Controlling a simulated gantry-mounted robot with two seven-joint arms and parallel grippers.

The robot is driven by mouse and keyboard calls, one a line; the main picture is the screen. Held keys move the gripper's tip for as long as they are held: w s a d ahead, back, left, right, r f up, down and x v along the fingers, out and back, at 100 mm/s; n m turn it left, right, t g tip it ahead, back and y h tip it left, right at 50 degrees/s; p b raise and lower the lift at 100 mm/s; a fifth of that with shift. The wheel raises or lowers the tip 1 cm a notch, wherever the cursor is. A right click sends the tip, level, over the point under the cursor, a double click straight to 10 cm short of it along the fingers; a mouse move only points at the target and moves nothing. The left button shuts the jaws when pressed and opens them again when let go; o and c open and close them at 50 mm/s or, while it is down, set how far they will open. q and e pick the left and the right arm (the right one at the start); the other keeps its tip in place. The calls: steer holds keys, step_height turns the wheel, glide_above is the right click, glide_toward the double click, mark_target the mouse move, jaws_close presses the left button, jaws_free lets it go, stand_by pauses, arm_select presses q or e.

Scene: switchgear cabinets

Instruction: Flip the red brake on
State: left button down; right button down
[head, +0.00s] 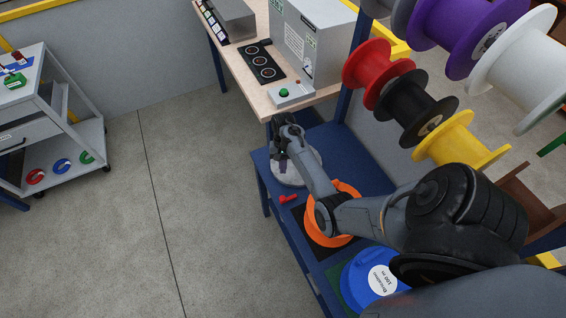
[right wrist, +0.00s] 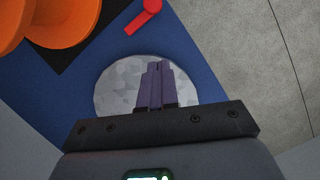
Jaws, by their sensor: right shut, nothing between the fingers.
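The red brake (head: 288,199) is a small red lever with a rounded end on the blue bench, beside the orange spool. It also shows at the top of the right wrist view (right wrist: 145,15). My right gripper (head: 283,165) is over the pale grey round disc (head: 312,168), a little behind the brake in the head view and apart from it. In the right wrist view its purple fingers (right wrist: 157,66) are together and empty, with the pale disc below them. My left gripper is not in view.
An orange spool (head: 320,236) on a dark mat and a blue spool (head: 362,262) stand on the blue bench (head: 268,184). Red, black and yellow spools (head: 462,146) hang at the right. A control box with a green button (head: 291,94) is behind.

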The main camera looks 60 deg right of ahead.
mark_target(288, 198)
steer(key=x, duration=0.6)
steer(key=shift+s+a, duration=0.1)
steer(key=shift+a, duration=0.1)
steer(key=shift+s+a+f+p, duration=0.1)
steer(key=shift+s+a+p, duration=0.2)
steer(key=shift+a, duration=0.2)
steer(key=shift+s+a+p, duration=0.2)
steer(key=shift+a+p, duration=0.05)
steer(key=shift+a, duration=0.25)
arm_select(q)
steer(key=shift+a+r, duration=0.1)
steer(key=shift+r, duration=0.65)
arm_select(e)
steer(key=shift+s+a+f, duration=0.2)
steer(key=shift+s+a, duration=0.05)
steer(key=shift+a, duration=0.35)
